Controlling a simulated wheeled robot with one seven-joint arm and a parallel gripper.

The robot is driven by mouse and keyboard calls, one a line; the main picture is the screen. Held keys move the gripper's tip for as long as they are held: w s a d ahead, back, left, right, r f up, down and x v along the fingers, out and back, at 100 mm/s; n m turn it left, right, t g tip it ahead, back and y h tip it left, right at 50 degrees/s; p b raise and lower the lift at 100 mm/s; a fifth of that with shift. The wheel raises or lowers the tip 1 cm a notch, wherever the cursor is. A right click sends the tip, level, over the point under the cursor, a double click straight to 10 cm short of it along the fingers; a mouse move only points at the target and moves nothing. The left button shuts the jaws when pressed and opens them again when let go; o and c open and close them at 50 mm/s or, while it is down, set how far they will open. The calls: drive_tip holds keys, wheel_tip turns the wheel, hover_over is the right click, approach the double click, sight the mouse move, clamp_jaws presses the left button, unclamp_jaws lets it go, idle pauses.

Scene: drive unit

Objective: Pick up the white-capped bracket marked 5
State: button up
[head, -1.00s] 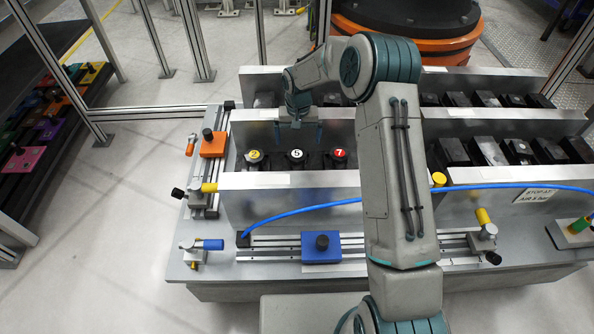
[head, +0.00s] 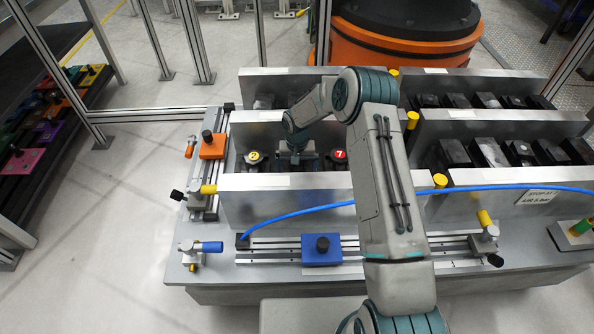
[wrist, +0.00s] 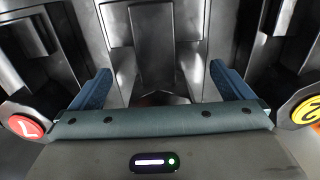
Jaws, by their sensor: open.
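My gripper (head: 296,160) is lowered into the left front bay, between the yellow-capped bracket marked 2 (head: 254,158) and the red-capped bracket marked 7 (head: 338,157). It covers the place of the white-capped bracket marked 5, whose cap is hidden in both current views. In the wrist view my gripper (wrist: 160,80) has its two blue fingers wide apart. A dark metal part (wrist: 153,45) shows between them; I cannot tell whether the fingers touch it. The red cap 7 (wrist: 26,127) is at the left edge there and the yellow cap 2 (wrist: 306,110) at the right edge.
Metal walls, such as the front wall (head: 290,183), close in the bay. A blue hose (head: 310,209) runs across the front. The right bay holds several dark blocks (head: 487,152). An orange clamp block (head: 213,146) and a blue one (head: 321,248) sit on rails.

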drive_tip(key=shift+f, duration=0.3)
drive_tip(key=c, duration=1.5)
drive_tip(key=shift+w+r, duration=0.1)
drive_tip(key=shift+r, duration=0.05)
drive_tip(key=shift+c, duration=1.2)
